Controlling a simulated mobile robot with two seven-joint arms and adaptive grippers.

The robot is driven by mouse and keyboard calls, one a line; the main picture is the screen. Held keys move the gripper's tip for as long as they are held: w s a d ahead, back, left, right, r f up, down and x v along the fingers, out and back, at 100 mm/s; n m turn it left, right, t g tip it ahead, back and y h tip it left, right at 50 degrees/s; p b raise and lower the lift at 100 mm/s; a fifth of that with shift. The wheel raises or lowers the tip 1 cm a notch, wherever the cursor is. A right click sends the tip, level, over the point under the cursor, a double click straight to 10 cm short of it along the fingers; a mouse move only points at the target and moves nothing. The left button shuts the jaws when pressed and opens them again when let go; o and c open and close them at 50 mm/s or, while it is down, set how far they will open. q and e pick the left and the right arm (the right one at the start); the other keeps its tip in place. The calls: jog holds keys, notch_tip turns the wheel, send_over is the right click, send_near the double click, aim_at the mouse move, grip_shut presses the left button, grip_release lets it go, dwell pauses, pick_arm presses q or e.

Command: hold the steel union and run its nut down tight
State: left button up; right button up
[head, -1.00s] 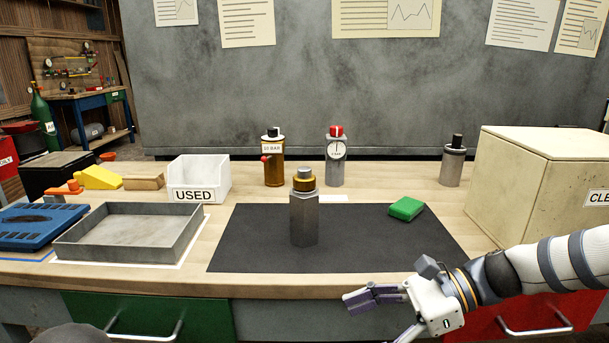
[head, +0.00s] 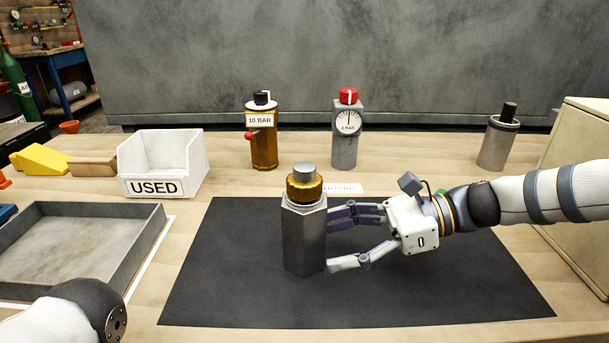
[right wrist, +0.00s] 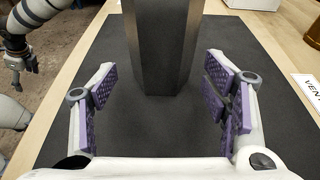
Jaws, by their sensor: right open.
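The steel union (head: 303,240) stands upright on the black mat (head: 215,290), a grey hexagonal body with a brass nut (head: 305,188) and a steel stub on top. My right gripper (head: 335,238) is open at the union's right side, low on its body, fingers pointing left at it. In the right wrist view the union's body (right wrist: 160,45) stands ahead, between and beyond the open fingers (right wrist: 160,95), with gaps on both sides. In the head view, part of my left arm shows at the lower left; its gripper is out of frame. The right wrist view shows a dark gripper at its left edge (right wrist: 18,65).
Behind the mat stand a brass 10 BAR unit (head: 263,138), a gauge unit with a red cap (head: 346,140) and a grey cylinder (head: 498,145). A white USED bin (head: 160,165) and a metal tray (head: 140,235) are left. A wooden box (head: 585,150) is right.

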aim_at(312, 245)
jog(key=shift+x, duration=2.3)
jog(key=c, duration=0.7)
jog(key=shift+c, duration=0.2)
